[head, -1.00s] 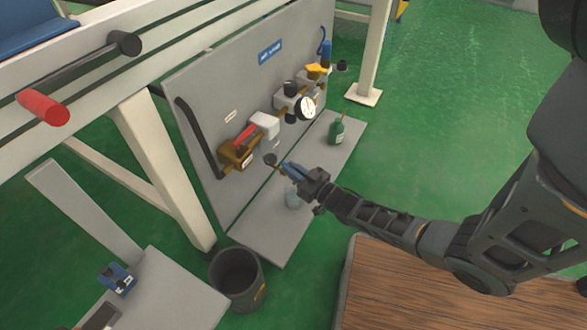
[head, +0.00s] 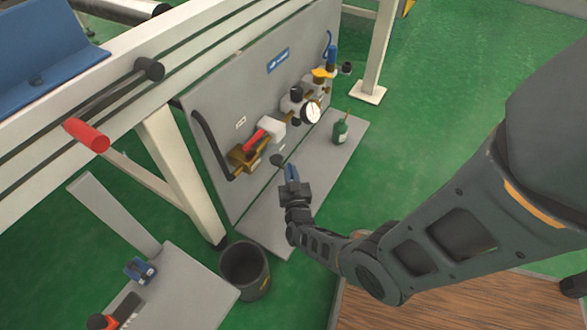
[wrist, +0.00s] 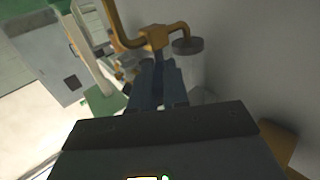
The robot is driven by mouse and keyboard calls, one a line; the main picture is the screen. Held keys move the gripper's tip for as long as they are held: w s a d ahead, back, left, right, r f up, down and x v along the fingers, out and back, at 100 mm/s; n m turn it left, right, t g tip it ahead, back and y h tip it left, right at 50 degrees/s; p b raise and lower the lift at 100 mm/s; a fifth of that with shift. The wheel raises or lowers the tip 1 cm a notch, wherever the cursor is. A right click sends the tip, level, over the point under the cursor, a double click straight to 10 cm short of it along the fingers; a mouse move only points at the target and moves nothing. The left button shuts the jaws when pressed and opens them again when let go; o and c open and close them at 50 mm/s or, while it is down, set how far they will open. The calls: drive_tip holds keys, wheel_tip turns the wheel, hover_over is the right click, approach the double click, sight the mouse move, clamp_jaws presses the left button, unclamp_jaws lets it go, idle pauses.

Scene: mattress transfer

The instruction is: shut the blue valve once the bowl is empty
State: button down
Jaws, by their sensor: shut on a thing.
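My gripper (head: 290,172) is low in front of the grey panel, beside a dark round cap (head: 277,160). In the wrist view its blue-grey fingers (wrist: 159,85) are shut on a part at a brass fitting (wrist: 155,38). The fingers hide that part, so I cannot tell if it is the blue valve. A pale clear cylinder (wrist: 190,70), perhaps the bowl, is just right of the fingers under a dark cap; whether it holds liquid I cannot tell. A separate upright blue part (head: 331,52) is at the panel's far right end, by a yellow piece.
The panel also carries a red-handled brass valve (head: 250,152) and a round gauge (head: 312,112). A green bottle (head: 340,130) stands on the grey base plate. A dark bucket (head: 244,270) is on the floor in front. A red-handled crank (head: 88,136) juts out at left.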

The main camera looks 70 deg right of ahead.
drive_tip(key=shift+w+a+m+g+h+b, duration=0.15)
drive_tip(key=shift+w+m+g+b, duration=0.45)
drive_tip(key=shift+m+g, duration=1.1)
drive_tip(key=shift+w+d+m+g+h+b, duration=0.2)
drive_tip(key=shift+m+g+b, duration=0.7)
drive_tip(key=shift+g, duration=1.45)
drive_tip(key=shift+w+a+m+g+h+b, duration=0.35)
drive_tip(key=shift+m+g+b, duration=0.4)
drive_tip(key=shift+m+g, duration=0.95)
drive_tip(key=shift+d+n+g, duration=0.15)
drive_tip(key=shift+n+g, duration=0.15)
drive_tip(key=shift+g, duration=0.15)
drive_tip(key=c, duration=1.1)
unclamp_jaws()
drive_tip(key=shift+w, duration=0.1)
drive_tip(key=shift+r+t+p, duration=0.15)
drive_tip(key=shift+t+p, duration=0.15)
drive_tip(key=shift+t, duration=0.1)
